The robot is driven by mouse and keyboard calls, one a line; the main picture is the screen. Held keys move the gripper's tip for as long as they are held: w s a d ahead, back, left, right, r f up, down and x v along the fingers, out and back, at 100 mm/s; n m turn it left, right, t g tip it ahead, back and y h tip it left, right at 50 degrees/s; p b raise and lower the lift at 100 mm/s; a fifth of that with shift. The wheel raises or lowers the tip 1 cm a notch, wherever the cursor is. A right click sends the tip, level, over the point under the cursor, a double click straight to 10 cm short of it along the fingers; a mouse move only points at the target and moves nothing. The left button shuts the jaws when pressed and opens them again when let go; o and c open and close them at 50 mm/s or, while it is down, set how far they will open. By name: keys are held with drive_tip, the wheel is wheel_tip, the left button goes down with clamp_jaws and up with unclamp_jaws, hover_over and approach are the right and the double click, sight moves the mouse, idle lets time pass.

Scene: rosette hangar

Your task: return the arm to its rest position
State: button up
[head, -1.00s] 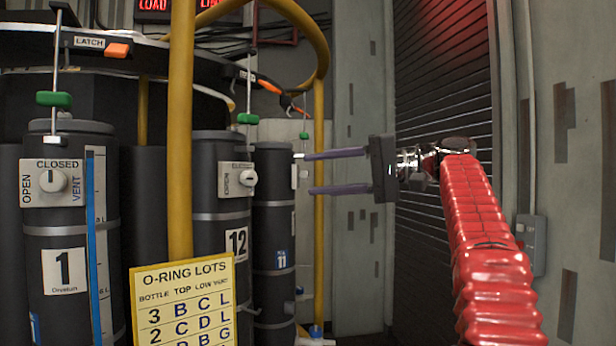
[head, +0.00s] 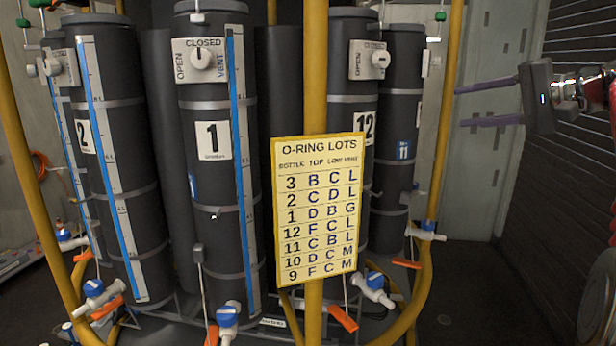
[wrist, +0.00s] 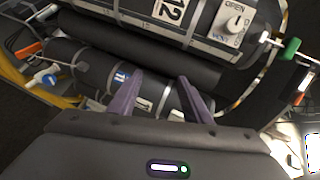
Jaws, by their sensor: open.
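My gripper (head: 487,105) reaches in from the right edge of the head view. Its two purple fingers point left and stand apart, with nothing between them. In the head view the fingertips are to the right of bottle 11 (head: 400,110). In the wrist view the open fingers (wrist: 157,95) show in front of bottle 11 (wrist: 90,72), with bottle 12 (wrist: 195,35) beyond it. I cannot tell whether a finger touches anything. Most of my arm is outside the head view.
Bottle 1 (head: 212,250), bottle 2 (head: 118,190) and bottle 12 (head: 362,90) stand in a rack behind yellow rails (head: 316,60). An O-ring lots sign (head: 318,205) hangs in front. Valves with orange levers (head: 342,318) sit low. A dark shutter (head: 570,190) is at right.

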drive_tip(key=s+a+f+g+h, duration=0.2)
drive_tip(key=s+f+h, duration=0.15)
drive_tip(key=f, duration=0.75)
drive_tip(key=s+a+f+g+h, duration=0.2)
drive_tip(key=s+f+h, duration=0.15)
drive_tip(key=f, duration=0.85)
drive_tip(key=s+a+f+n+h, duration=0.1)
drive_tip(key=s+a+f+n, duration=0.1)
drive_tip(key=s+a+f, duration=0.3)
drive_tip(key=s+a+f+n+g+h, duration=0.1)
drive_tip(key=s+a+f+n, duration=0.2)
drive_tip(key=s, duration=1)
drive_tip(key=s+a+f+n+h, duration=0.1)
drive_tip(key=s+a+f+n, duration=0.1)
drive_tip(key=s+a+f, duration=0.4)
drive_tip(key=s+f, duration=0.2)
drive_tip(key=s, duration=0.1)
drive_tip(key=shift+s+a+n+g, duration=0.15)
drive_tip(key=shift+a+n+g, duration=0.15)
drive_tip(key=shift+a, duration=0.1)
drive_tip(key=shift+f, duration=0.1)
drive_tip(key=shift+c, duration=0.7)
